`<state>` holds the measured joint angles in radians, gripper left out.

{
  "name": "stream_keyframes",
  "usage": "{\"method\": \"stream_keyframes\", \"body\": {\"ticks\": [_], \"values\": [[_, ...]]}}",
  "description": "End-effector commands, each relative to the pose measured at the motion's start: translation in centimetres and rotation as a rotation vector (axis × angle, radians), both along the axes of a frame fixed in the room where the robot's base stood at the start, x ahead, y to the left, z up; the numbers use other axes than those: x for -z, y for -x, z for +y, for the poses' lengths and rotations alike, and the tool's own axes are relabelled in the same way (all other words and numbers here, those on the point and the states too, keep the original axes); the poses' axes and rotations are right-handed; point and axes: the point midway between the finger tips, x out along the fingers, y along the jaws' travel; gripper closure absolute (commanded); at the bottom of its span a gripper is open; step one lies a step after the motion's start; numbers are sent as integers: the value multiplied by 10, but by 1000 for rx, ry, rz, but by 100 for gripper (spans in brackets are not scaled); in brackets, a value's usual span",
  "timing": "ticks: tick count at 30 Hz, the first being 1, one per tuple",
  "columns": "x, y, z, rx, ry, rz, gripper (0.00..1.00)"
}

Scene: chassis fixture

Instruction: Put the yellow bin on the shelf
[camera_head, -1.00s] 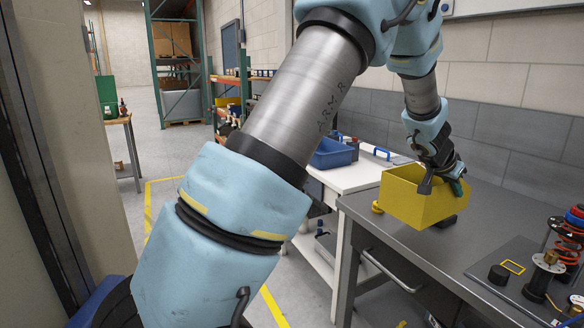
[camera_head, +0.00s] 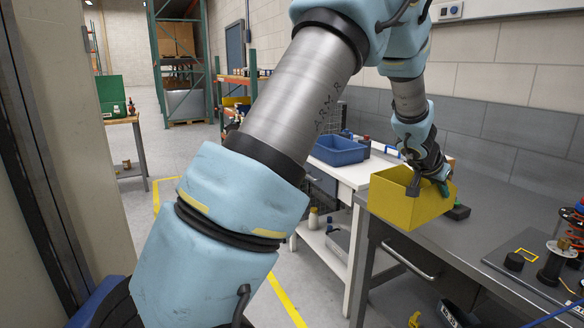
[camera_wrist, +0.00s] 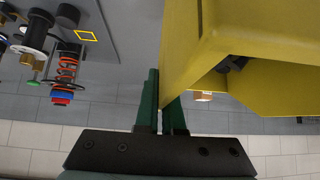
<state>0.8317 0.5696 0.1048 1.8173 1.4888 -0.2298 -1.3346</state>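The yellow bin (camera_head: 408,205) hangs from my gripper (camera_head: 428,186) above the left edge of the grey workbench (camera_head: 500,195), with its open side up and slightly tilted. In the wrist view, the green fingers of my gripper (camera_wrist: 161,102) close on one thin wall of the bin (camera_wrist: 235,45), which fills the upper right. The bin appears clear of the bench top. Shelves show on the green rack (camera_head: 180,70) and an orange-edged rack (camera_head: 240,79) at the back; I cannot tell which is the named shelf.
A white bench (camera_head: 352,174) with a blue bin (camera_head: 338,150) stands left of the grey workbench. A spring fixture (camera_head: 574,235) and a black cylinder (camera_head: 514,261) stand on the workbench at right. Open floor with yellow lines (camera_head: 285,300) lies at centre left.

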Motion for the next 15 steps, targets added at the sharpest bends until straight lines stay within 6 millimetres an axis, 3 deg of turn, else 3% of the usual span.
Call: {"method": "stream_keyframes", "body": {"ticks": [10, 15], "values": [[17, -28, 50, -102, -1, -1, 100], [33, -51, 101, -205, -2, 0, 100]]}}
